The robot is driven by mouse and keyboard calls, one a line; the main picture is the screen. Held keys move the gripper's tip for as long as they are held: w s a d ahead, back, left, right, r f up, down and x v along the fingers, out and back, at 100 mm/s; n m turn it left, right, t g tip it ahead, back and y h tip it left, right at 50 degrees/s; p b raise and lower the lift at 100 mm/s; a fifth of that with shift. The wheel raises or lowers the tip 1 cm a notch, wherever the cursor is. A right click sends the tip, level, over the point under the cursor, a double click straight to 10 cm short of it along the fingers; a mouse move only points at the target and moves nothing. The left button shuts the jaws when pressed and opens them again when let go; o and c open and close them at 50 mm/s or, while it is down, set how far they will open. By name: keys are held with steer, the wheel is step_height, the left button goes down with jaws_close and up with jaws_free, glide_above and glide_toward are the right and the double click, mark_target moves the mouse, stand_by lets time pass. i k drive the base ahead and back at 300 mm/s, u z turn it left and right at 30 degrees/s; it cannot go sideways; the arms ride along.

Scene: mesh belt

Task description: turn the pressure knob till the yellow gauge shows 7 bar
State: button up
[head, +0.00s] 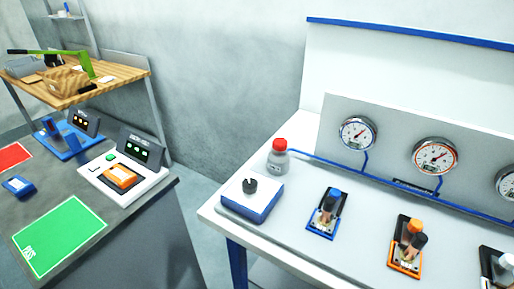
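A black knob (250,185) stands on top of a white and blue box (262,205) at the left end of the white bench; it is likely the pressure knob. Three round gauges are on the upright grey panel. The left gauge (349,141) has a blue rim, the middle gauge (428,165) an orange-red rim. The right gauge (508,184) is cut off by the picture edge and its rim colour is unclear. No rim looks clearly yellow. The needles are too small to read. My gripper is not in view.
A grey bottle with a red cap (279,144) stands behind the knob box. Blue (323,224), orange (405,262) and partly cut-off dark fixtures line the bench front. A blue tube runs along the panel. A grey table (130,232) with devices and a green mat (60,236) stands left, beyond a gap.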

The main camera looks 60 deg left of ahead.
mark_target(281, 145)
steer(key=u, duration=1)
steer(key=i, duration=1.05)
steer(key=u, duration=0.15)
